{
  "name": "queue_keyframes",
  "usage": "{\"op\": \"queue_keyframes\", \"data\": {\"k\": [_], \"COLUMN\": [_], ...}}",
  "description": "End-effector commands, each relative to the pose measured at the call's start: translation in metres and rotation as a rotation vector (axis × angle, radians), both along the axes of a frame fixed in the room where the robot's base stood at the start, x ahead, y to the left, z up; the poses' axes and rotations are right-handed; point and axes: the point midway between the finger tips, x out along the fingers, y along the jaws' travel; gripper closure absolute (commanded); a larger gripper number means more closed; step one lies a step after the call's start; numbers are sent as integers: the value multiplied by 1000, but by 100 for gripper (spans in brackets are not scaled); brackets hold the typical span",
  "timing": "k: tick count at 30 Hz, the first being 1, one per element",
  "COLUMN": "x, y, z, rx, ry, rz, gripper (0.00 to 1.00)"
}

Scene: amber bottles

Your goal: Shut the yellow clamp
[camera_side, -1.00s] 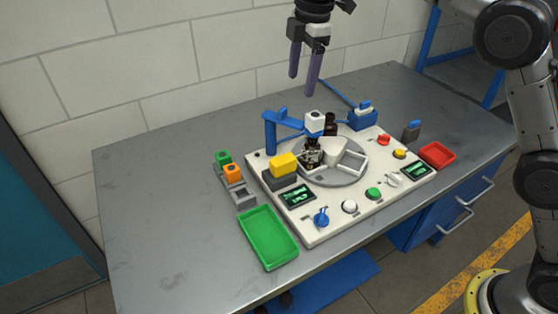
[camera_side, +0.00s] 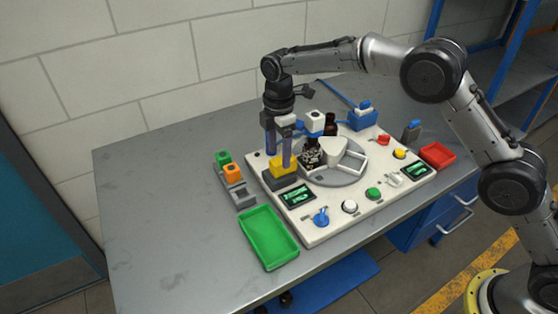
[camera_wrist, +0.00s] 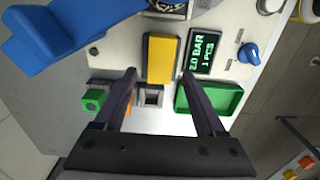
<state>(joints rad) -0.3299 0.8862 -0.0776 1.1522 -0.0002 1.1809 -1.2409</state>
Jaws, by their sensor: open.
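The yellow clamp (camera_side: 284,167) is a yellow block on a dark base, at the left side of the white panel. It also shows in the wrist view (camera_wrist: 161,58), near the upper middle. I cannot tell how far it is open. My gripper (camera_side: 279,158) points down at the clamp, and its purple fingers cover part of it in the side view. In the wrist view my gripper (camera_wrist: 159,74) is open, with one fingertip on either side of the yellow block and nothing held. Whether a finger touches it is not clear.
A blue swing arm (camera_wrist: 65,35) stands close to my gripper. A display (camera_side: 298,196), a blue knob (camera_side: 321,217) and a green tray (camera_side: 268,238) are in front. Grey holders with green and orange blocks (camera_side: 232,172) stand left. A dark bottle (camera_side: 311,155) stands on the turntable.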

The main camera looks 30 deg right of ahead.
Motion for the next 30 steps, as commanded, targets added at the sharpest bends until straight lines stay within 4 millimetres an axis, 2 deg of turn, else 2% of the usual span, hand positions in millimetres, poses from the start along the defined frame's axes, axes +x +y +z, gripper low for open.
{"op": "queue_keyframes", "data": {"k": [3, 7, 19, 30], "x": [-1, -1, 0, 0], "y": [0, 0, 0, 0], "z": [-18, -31, -37, -36], "rx": [-1, -1, 0, 0], "ry": [3, 2, -1, -1], "rz": [0, 0, 0, 0], "gripper": [28, 28, 28, 94]}}
